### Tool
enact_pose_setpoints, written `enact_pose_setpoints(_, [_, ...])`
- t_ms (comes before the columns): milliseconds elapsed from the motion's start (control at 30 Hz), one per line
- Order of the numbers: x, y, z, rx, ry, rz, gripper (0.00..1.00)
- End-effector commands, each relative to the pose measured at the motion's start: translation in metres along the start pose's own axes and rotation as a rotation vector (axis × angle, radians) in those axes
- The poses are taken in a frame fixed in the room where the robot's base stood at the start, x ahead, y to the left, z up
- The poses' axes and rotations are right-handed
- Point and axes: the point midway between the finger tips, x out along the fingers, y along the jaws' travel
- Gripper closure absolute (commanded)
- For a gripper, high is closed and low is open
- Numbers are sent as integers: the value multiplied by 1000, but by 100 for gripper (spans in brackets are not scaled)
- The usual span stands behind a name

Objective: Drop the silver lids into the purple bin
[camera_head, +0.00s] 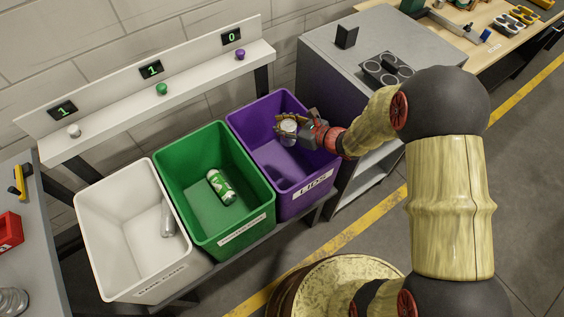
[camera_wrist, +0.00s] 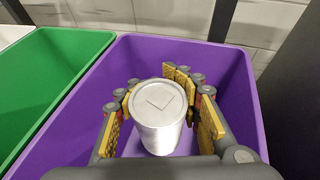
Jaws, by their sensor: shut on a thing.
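My gripper (camera_head: 296,127) is inside the opening of the purple bin (camera_head: 234,119), which bears the label LIDS. The lid also shows in the head view (camera_head: 288,126), between the fingers. In the wrist view, my gripper (camera_wrist: 161,108) has yellow-padded fingers on both sides of it. The purple walls (camera_wrist: 88,100) surround the fingers and lid. No other lid shows in the bin.
A green bin (camera_head: 177,195) holding a green-and-white can (camera_head: 220,186) stands left of the purple bin. A white bin (camera_head: 100,240) holding a pale can (camera_head: 168,218) is farther left. Displays above read 1, 1 and 0. A grey cabinet (camera_head: 335,75) stands close on the right.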

Motion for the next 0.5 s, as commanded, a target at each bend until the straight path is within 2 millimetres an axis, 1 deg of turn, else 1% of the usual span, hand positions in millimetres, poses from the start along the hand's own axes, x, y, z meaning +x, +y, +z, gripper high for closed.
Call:
enact_pose_setpoints(133, [0, 0, 1, -1, -1, 0, 97])
enact_pose_setpoints(167, [0, 0, 1, 0, -1, 0, 69])
enact_pose_setpoints(500, [0, 0, 1, 0, 0, 0, 50])
